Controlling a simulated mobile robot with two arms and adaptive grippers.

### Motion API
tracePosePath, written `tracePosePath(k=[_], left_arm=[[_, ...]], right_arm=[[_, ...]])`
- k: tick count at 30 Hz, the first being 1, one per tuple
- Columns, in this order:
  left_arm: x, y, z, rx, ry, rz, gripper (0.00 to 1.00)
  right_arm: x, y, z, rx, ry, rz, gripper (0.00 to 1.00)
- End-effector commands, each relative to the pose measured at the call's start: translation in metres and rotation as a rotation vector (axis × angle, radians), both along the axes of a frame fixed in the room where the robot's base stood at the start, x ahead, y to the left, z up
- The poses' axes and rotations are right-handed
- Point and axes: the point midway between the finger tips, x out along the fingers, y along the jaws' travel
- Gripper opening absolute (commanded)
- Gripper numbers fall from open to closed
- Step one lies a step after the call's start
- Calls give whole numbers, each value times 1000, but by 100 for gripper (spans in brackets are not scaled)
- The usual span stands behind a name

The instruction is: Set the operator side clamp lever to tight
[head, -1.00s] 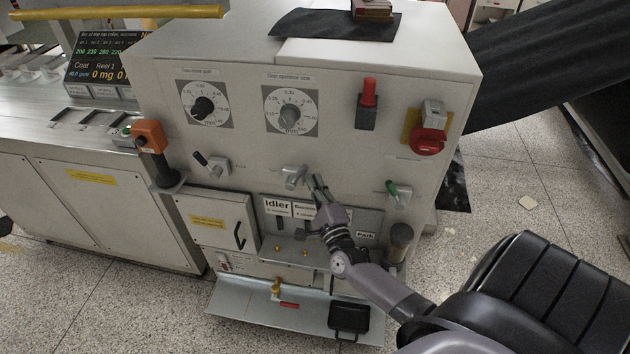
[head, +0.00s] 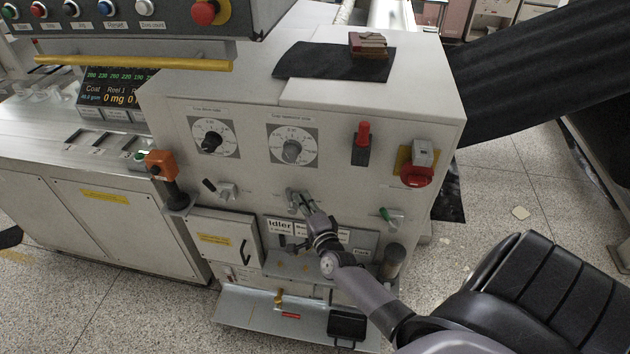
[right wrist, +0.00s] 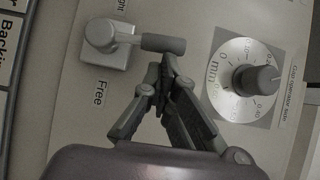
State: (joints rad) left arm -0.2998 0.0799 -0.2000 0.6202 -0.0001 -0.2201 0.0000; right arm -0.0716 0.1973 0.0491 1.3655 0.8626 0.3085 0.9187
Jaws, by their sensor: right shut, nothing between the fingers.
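The operator side clamp lever (right wrist: 163,43) is a grey handle on a square metal base in the right wrist view. It points toward the gap dial (right wrist: 240,80), between the labels "Free" and a partly cut off "Tight". In the head view the lever base (head: 293,207) is on the machine front below the right dial, partly hidden by my right gripper (head: 304,197). My right gripper (right wrist: 165,68) is shut and empty. Its fingertips are beside the handle on the "Free" side; I cannot tell whether they touch. My left gripper is not in view.
A red-handled switch (head: 361,143) and a red knob (head: 416,175) are higher up. A shelf with labels (head: 300,265) lies below the lever.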

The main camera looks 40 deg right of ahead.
Motion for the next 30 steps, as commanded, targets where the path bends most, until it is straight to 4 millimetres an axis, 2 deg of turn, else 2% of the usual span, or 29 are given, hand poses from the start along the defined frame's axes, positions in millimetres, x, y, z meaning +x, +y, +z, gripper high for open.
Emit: tracePosePath(k=[15,30], left_arm=[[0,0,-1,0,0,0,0],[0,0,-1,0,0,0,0]], right_arm=[[18,16,7,3,-3,2,0],[20,18,8,2,-3,1,0]])
